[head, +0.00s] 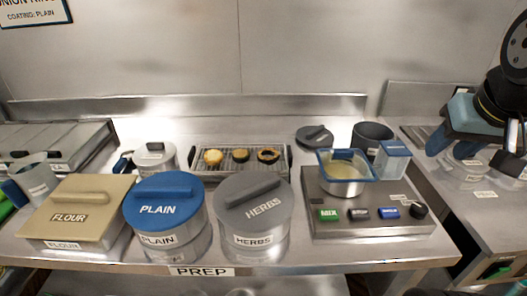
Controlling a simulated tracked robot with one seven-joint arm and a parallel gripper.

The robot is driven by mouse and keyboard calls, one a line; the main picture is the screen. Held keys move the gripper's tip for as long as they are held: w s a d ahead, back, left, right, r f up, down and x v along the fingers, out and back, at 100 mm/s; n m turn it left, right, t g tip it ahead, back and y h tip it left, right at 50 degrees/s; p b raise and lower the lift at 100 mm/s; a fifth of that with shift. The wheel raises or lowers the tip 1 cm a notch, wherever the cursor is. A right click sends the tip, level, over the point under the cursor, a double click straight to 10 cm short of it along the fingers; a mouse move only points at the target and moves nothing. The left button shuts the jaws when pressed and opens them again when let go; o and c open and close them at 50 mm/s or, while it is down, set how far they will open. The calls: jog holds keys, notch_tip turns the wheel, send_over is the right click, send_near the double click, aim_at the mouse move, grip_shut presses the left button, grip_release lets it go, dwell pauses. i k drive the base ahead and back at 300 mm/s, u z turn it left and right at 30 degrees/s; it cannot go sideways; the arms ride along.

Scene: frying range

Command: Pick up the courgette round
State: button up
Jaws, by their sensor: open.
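A small round with a dark green rim (241,155), which looks like the courgette round, lies in the middle of a wire rack tray (196,172) at the back of the prep counter. A yellow round (213,157) lies to its left and a dark-edged ring-like piece (268,156) to its right. My gripper (472,153) is open at the far right edge of the picture, well away from the rack, above the right-hand counter. It is partly cut off by the frame.
Lidded bins labelled FLOUR (70,216), PLAIN (160,208) and HERBS (254,214) stand in front of the rack. A grey mixing unit (366,222) with a blue-rimmed pan (345,172) stands between rack and gripper. A dark lid (314,136) lies behind.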

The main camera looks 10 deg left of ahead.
aim_at(239, 156)
jog(key=u, duration=0.4)
jog(key=k, duration=1.15)
jog(key=u, duration=0.95)
jog(key=i, duration=1.35)
jog(key=z, duration=0.6)
